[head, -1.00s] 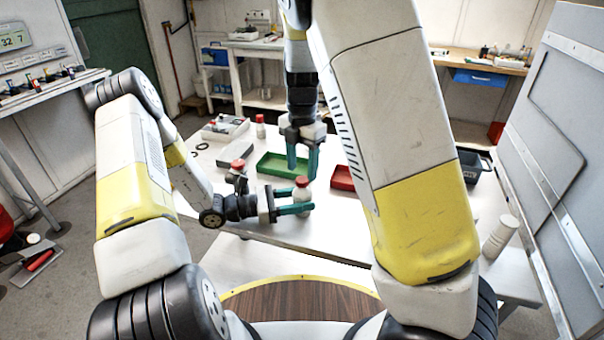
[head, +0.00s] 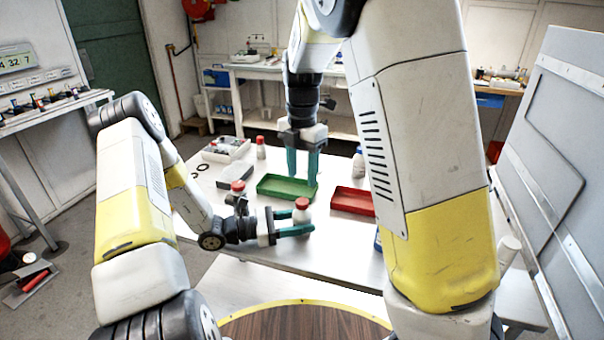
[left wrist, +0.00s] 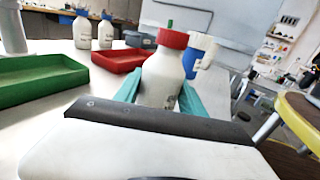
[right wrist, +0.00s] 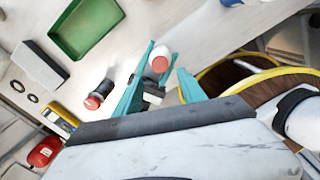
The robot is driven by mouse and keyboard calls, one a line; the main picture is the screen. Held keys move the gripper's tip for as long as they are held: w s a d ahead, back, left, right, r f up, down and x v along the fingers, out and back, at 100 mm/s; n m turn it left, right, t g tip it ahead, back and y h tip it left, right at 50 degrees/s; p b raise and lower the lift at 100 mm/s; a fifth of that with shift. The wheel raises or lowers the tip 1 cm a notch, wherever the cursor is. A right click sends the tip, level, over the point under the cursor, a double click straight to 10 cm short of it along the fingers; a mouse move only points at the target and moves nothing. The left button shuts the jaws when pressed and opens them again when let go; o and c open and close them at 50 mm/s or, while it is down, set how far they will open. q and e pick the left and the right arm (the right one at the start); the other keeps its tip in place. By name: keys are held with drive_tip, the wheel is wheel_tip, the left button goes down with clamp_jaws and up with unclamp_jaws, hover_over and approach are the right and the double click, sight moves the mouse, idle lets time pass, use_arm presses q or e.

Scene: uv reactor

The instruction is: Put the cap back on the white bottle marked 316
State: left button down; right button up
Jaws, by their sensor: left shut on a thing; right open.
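My left gripper (head: 298,222) is shut on a white bottle (left wrist: 160,80) and holds it upright at the table's near side. A red cap (left wrist: 173,39) sits on the bottle's top. It also shows in the head view (head: 302,203). A mark on the bottle's side is too small to read. My right gripper (head: 302,182) is open and empty, fingers down, above the cap and apart from it. In the right wrist view the capped bottle (right wrist: 159,50) shows between my right fingers.
A green tray (head: 262,187) lies behind the bottle, with a red tray (head: 345,208) to its right. A blue-and-white container (left wrist: 202,52) stands behind the held bottle. A red-topped item (head: 238,186) is left of it.

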sight(302, 201)
drive_tip(key=shift+f, duration=4)
clamp_jaws()
